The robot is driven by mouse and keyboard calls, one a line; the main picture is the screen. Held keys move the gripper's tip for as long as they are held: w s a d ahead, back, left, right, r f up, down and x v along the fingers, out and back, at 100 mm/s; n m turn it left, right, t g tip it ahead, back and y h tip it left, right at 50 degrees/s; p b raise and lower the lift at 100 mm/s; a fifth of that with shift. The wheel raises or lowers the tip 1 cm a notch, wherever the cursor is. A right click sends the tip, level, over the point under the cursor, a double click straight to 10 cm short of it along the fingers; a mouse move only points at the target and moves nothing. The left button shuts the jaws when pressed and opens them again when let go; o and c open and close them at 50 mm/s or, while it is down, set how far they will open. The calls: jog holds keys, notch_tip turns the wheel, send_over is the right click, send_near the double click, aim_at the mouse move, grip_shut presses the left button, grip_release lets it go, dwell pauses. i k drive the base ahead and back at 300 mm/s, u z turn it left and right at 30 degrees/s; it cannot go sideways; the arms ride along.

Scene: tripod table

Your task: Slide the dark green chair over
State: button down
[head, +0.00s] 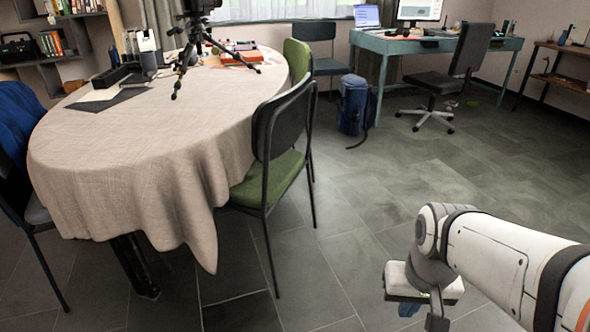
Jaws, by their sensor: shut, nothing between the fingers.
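A chair with a very dark back, green seat (268,178) and thin black legs stands at the right side of the cloth-covered table (110,150). Its seat is partly under the hanging cloth. This is the nearest chair that fits the dark green chair. My gripper (436,322) is low at the bottom right, partly cut off by the frame edge. It is shut and empty, to the right of the chair and apart from it, with bare floor between.
A chair with a lighter green back (297,58) and a dark grey-blue chair (322,50) stand behind. A blue backpack (353,105) is on the floor by the teal desk (400,45). A black swivel chair (440,82) stands there too. The centre-right floor is clear.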

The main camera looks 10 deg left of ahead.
aim_at(278, 123)
jog(key=u, duration=0.65)
jog(key=i, duration=1.1)
jog(key=u, duration=0.25)
jog(key=k, duration=0.85)
jog(key=z, duration=0.15)
jog(key=i, duration=1.35)
jog(key=u, duration=0.05)
